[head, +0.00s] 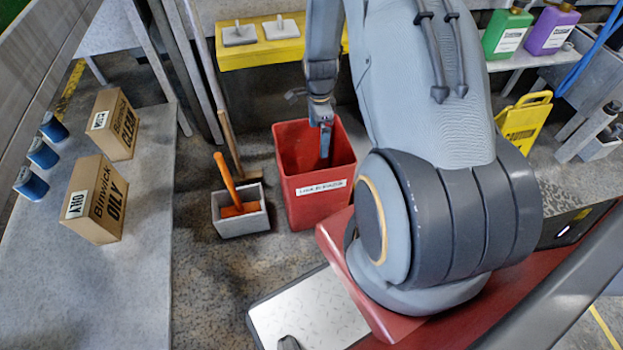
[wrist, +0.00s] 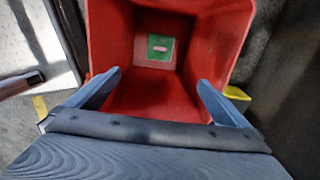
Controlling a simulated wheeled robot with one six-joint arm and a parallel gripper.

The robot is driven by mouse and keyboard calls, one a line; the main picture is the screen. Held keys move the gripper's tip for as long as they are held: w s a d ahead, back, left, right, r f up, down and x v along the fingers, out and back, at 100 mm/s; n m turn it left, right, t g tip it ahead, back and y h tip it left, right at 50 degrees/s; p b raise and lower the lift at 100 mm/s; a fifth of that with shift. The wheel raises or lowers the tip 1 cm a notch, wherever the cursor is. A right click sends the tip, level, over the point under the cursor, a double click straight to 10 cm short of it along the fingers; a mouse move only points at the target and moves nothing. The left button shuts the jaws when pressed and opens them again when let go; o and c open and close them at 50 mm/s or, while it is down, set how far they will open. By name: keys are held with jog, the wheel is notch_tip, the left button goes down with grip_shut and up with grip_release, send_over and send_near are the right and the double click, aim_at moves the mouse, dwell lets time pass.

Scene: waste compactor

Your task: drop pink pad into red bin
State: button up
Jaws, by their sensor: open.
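The red bin (head: 316,200) stands on the floor, upright, with a white label on its front. My gripper (head: 324,138) is at the bin's mouth, pointing down. In the wrist view the open fingers of my gripper (wrist: 158,92) spread over the red bin (wrist: 213,30), with nothing between them. Deep inside the bin lies a small green square (wrist: 153,56) with a pink patch (wrist: 159,48) at its middle. I cannot tell whether this patch is the pink pad. No other pink pad shows.
A grey box (head: 242,222) with an orange-handled tool stands left of the bin. Two cardboard boxes, one marked OILY (head: 95,200), and blue rolls are on the left bench. A yellow shelf (head: 262,52) is behind, and a yellow floor sign (head: 524,122) stands right.

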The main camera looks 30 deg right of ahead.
notch_tip(320, 180, up, 8)
jog(key=shift+p, duration=0.45)
jog(key=shift+f, duration=0.1)
jog(key=s+a+r+n, duration=0.3)
jog(key=a+r+n, duration=0.3)
jog(key=a+r, duration=0.25)
jog(key=s+a+r+n, duration=0.3)
jog(key=a+r+n, duration=0.3)
jog(key=r, duration=0.4)
jog(key=s+a+r+n, duration=0.5)
jog(key=s+a+n, duration=0.1)
jog(key=s, duration=0.2)
jog(key=s+a+r+n, duration=0.5)
jog(key=s, duration=0.3)
jog(key=d+r+m+p, duration=0.1)
jog(key=d+r+p, duration=0.7)
jog(key=p, duration=0.7)
jog(key=shift+s+m, duration=0.4)
